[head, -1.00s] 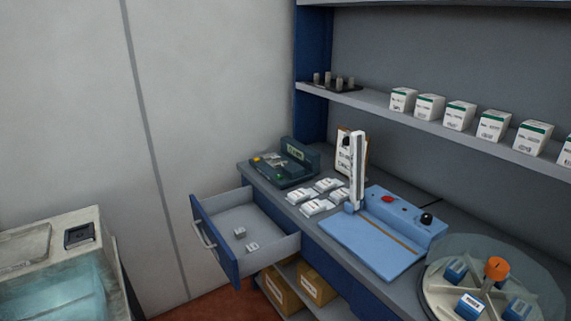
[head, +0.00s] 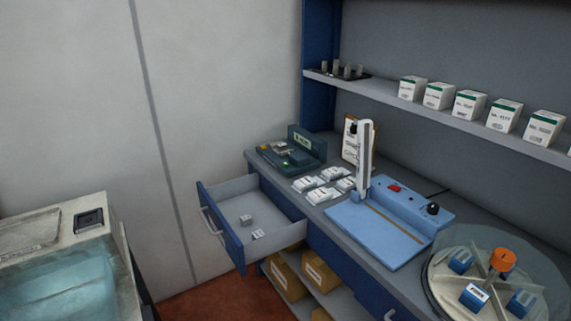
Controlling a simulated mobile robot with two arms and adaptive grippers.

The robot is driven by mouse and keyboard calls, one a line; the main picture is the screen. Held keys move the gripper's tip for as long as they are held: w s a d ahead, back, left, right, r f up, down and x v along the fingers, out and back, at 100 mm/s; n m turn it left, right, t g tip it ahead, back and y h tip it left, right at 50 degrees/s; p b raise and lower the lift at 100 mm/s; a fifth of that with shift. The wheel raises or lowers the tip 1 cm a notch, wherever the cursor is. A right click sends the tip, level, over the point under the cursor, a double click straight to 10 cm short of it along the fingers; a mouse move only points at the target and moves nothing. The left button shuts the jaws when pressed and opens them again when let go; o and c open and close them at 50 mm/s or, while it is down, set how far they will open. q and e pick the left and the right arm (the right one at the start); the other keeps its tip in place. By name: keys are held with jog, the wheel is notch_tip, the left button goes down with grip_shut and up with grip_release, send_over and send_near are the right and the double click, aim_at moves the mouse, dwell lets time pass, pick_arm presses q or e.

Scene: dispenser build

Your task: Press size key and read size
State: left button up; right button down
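A dark green device (head: 283,156) stands at the far left end of the bench. It has a small lit green display (head: 302,139) on its raised back; the reading is too small to make out. A small yellowish spot (head: 265,147) at its left may be a key, but I cannot tell. A light blue machine (head: 374,236) with an upright white post (head: 365,160), a red button (head: 394,188) and a black knob (head: 433,208) stands to its right. No size key can be made out by its label. Neither of my grippers is in view.
An open drawer (head: 290,232) with two small white pieces juts out in front of the bench. White packs (head: 308,184) lie between the devices. A round carousel (head: 445,293) with blue boxes is at right. A basin (head: 60,285) is at lower left. Boxes line the shelf (head: 440,110).

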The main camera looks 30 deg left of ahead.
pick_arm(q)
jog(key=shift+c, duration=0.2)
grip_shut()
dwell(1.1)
